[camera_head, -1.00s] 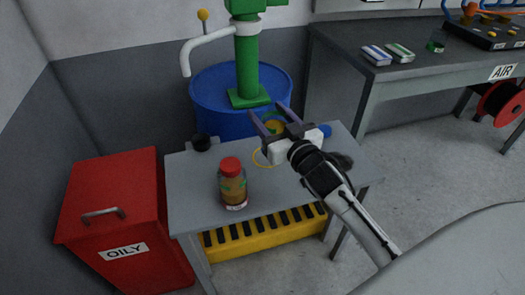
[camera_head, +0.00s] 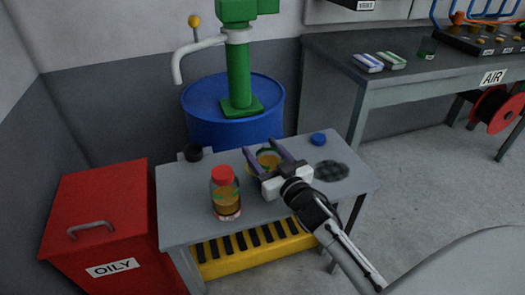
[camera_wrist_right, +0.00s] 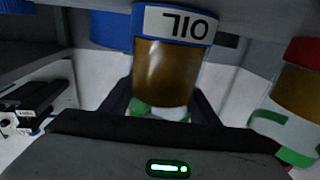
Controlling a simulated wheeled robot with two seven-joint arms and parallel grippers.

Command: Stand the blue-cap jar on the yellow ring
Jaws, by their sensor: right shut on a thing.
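My right gripper (camera_head: 270,158) is shut on an amber jar with a green band, above the middle of the small grey table. The held jar (camera_wrist_right: 168,75) also shows in the right wrist view, with its OIL label upside down in the picture. I cannot make out its cap. The yellow ring is not clear now; the gripper and jar cover its area, so I cannot tell whether the jar touches it. My left gripper is not in view.
A red-cap jar (camera_head: 225,193) stands close left of my gripper on the grey table (camera_head: 180,205). A small black object (camera_head: 193,153), a blue round object (camera_head: 318,138) and a dark disc (camera_head: 332,170) are also there. A blue drum (camera_head: 215,130) stands behind.

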